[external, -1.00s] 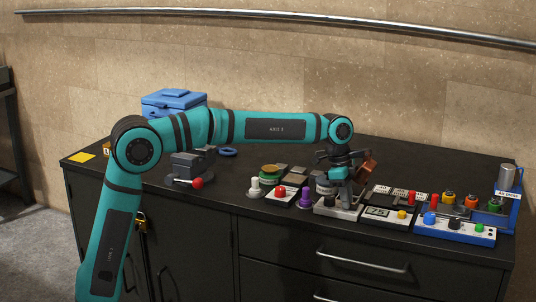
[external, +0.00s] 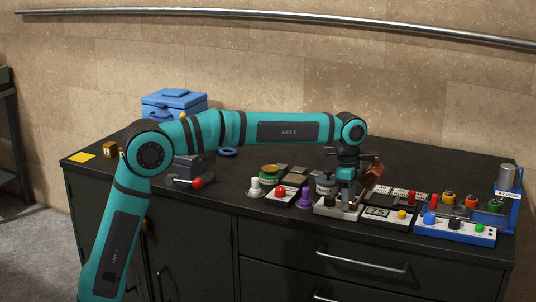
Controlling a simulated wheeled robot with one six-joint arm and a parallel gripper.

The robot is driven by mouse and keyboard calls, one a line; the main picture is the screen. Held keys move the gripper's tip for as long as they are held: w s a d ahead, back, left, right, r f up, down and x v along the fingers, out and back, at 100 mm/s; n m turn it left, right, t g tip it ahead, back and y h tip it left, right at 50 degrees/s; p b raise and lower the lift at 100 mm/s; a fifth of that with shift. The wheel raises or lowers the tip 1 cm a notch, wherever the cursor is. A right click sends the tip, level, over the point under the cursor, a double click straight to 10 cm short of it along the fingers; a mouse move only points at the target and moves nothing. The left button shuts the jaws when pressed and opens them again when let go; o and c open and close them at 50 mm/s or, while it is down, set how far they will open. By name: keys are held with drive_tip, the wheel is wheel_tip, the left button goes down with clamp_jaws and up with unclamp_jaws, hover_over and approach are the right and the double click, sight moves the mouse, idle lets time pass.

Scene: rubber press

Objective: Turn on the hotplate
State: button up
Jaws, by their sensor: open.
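My gripper (external: 347,192) points down over a light grey bench device (external: 342,211) with a dark knob on its front. It is open; its fingers are small here, and I cannot tell whether they touch anything. Just right is a white unit (external: 386,222) with a display reading about 75 and a yellow-orange knob (external: 401,215). I cannot tell for certain which of these units is the hotplate. My gripper hides part of the grey device.
Left of the gripper stand a purple knob piece (external: 304,198), a red button box (external: 281,192) and a white knob piece (external: 256,188). A blue rack (external: 455,231) with coloured knobs fills the right end. A dark press with a red ball handle (external: 197,183) stands left.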

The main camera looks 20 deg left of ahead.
idle(0.3)
wheel_tip(320, 180, up, 17)
drive_tip(key=a, duration=0.1)
drive_tip(key=shift+r, duration=0.15)
idle(0.4)
drive_tip(key=shift+a, duration=0.1)
drive_tip(key=s+a+r+n+t+h, duration=0.1)
drive_tip(key=a+r+n+t, duration=0.15)
drive_tip(key=a, duration=0.85)
drive_tip(key=s+a+r+n+t+h, duration=0.1)
drive_tip(key=a+r+n+t, duration=0.15)
drive_tip(key=a, duration=0.75)
drive_tip(key=s+a+r+n+t+h, duration=0.1)
drive_tip(key=s+a+r+n+t, duration=0.2)
drive_tip(key=a, duration=0.8)
drive_tip(key=s+a+f+n+t+y, duration=0.2)
drive_tip(key=s+a+f+n+t, duration=0.2)
drive_tip(key=s+a, duration=0.6)
drive_tip(key=s+a+f+n+t+y, duration=0.1)
drive_tip(key=s+a+f+n+t, duration=0.4)
drive_tip(key=s+a, duration=0.5)
drive_tip(key=shift+a+f+n+y, duration=0.3)
drive_tip(key=shift+a+n+y, duration=0.15)
drive_tip(key=shift+a, duration=0.55)
